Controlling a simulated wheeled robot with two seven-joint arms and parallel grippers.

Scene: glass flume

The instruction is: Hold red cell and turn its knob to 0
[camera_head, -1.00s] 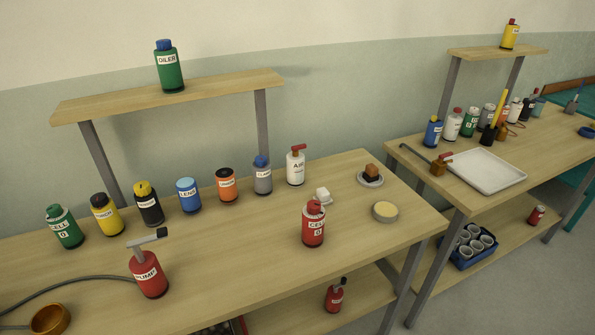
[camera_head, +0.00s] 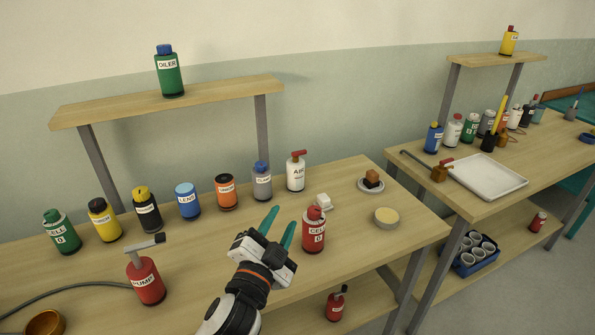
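The red cell (camera_head: 313,236) is a red bottle with a red knob (camera_head: 314,212) on top and a white label. It stands upright on the front right part of the near bench. In the head view my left gripper (camera_head: 277,228) is just left of the red cell, with its two teal fingers apart and nothing between them. The right finger is close to the cell; I cannot tell whether it touches. The label shows a 0, but the knob's setting is too small to read. My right gripper is out of the frame.
A red pump (camera_head: 147,278) stands to the left. A row of bottles, including an orange one (camera_head: 226,192), stands behind. Bare bench lies between.

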